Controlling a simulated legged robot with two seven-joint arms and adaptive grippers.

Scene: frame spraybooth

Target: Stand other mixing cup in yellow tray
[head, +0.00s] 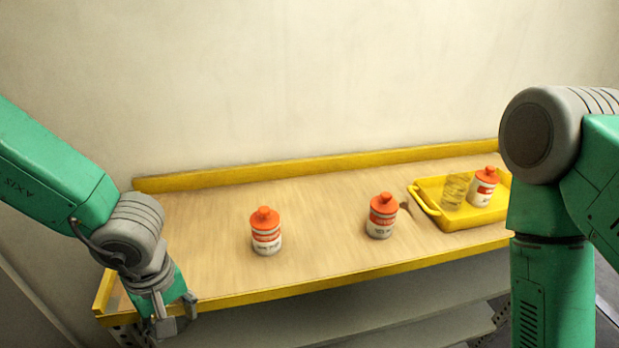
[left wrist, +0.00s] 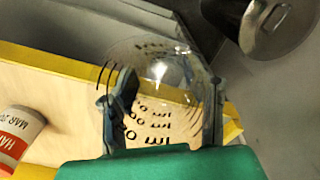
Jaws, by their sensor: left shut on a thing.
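My left gripper (head: 172,318) is low at the left front corner of the bench. In the left wrist view it (left wrist: 165,100) is shut around a clear mixing cup (left wrist: 160,75) with dark ml markings. I cannot make out this cup in the head view. The yellow tray (head: 432,207) sits at the right end of the bench, far from my left gripper. In it stand another clear mixing cup (head: 453,192) and an orange-capped bottle (head: 483,187). My right arm comes in at the right, but its gripper is out of view.
Two orange-capped bottles stand on the wooden bench (head: 320,215), one left of centre (head: 265,232) and one near the tray (head: 382,215). The bench has a raised yellow back edge (head: 300,171). Bare wood lies between the bottles. A small grey thing shows beside the bottle near the tray.

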